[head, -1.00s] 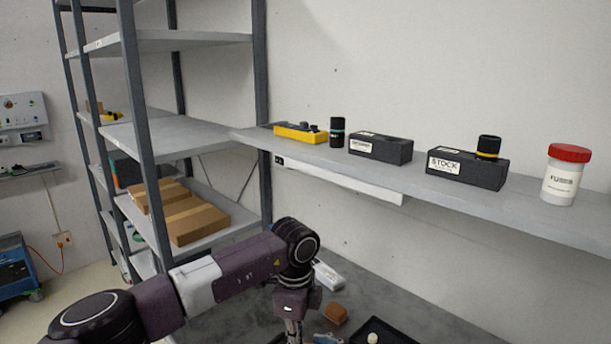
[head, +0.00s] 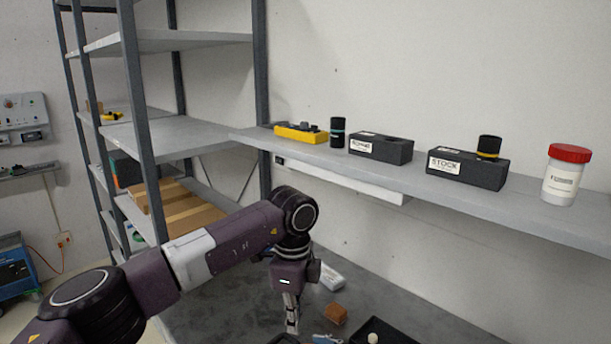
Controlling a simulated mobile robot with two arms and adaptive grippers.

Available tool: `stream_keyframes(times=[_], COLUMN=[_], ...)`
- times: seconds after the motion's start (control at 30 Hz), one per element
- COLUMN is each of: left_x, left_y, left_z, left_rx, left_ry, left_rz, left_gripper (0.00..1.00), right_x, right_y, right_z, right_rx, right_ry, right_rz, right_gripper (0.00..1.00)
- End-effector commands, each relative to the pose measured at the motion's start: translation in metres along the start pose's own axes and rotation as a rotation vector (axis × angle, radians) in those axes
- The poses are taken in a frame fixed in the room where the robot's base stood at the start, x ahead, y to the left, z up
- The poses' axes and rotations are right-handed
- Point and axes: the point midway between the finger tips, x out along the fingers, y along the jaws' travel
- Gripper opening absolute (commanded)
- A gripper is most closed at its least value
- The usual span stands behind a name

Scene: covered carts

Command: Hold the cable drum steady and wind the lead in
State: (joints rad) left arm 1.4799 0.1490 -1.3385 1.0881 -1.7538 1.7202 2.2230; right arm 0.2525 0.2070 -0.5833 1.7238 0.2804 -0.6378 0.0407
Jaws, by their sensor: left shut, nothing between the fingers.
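My left gripper (head: 292,328) points down over the grey worktop (head: 221,302), near the bottom edge of the head view. Its fingers are shut with nothing between them. I cannot make out a cable drum or its lead on the worktop in this view. A dark tray (head: 391,336) with a small pale round piece (head: 373,338) in it is cut off by the bottom edge, right of the gripper. A brown block (head: 336,314) and a white item (head: 330,276) lie right of the gripper, apart from it. My right gripper is not in view.
A wall shelf (head: 420,203) above the worktop holds a yellow-based holder (head: 300,134), dark blocks (head: 466,170) and a red-lidded jar (head: 565,174). A metal rack (head: 150,170) with cardboard boxes (head: 195,218) stands at left. A blue item (head: 327,339) lies by the gripper.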

Motion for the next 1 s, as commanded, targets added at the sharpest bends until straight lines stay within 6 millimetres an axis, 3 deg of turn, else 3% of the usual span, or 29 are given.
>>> stream_keyframes(times=[0.47,1.0], left_x=[-0.004,0.054], left_y=[0.033,0.032], left_z=[-0.002,-0.002], left_rx=[-0.001,-0.001], left_ry=[-0.001,-0.001], left_rz=[0.002,0.001], left_gripper=[0.0,0.0], right_x=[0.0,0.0], right_y=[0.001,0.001], right_z=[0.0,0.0], right_rx=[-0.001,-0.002], right_ry=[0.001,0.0], right_rz=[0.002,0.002], right_gripper=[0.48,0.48])
